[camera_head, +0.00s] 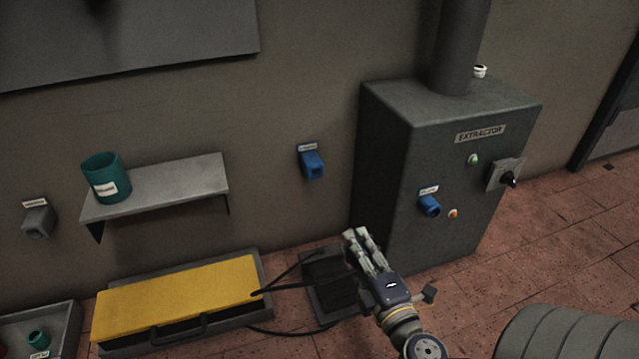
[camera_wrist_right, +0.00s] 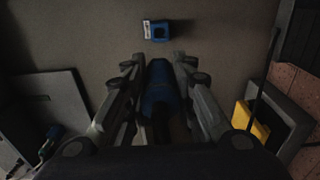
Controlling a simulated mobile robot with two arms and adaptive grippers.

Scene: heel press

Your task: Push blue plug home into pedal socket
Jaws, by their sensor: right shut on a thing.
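My right gripper (camera_head: 357,236) is shut on a blue plug (camera_wrist_right: 160,88), which sits between the fingers in the wrist view. In the head view the fingers hide the plug. A blue socket (camera_head: 312,164) with a small label is on the wall, above and left of the gripper. It also shows in the wrist view (camera_wrist_right: 158,31), beyond the plug's tip and apart from it. A second blue socket (camera_head: 429,205) is on the front of the extractor cabinet. I cannot read either label well enough to tell which is the pedal socket. My left gripper is not in view.
The extractor cabinet (camera_head: 392,145) stands to the right. A yellow-topped box (camera_head: 180,294) lies at lower left, with black cables (camera_head: 285,284) running toward a dark block (camera_head: 330,282). A wall shelf (camera_head: 165,188) holds a teal cup (camera_head: 105,178). A grey socket (camera_head: 38,221) is far left.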

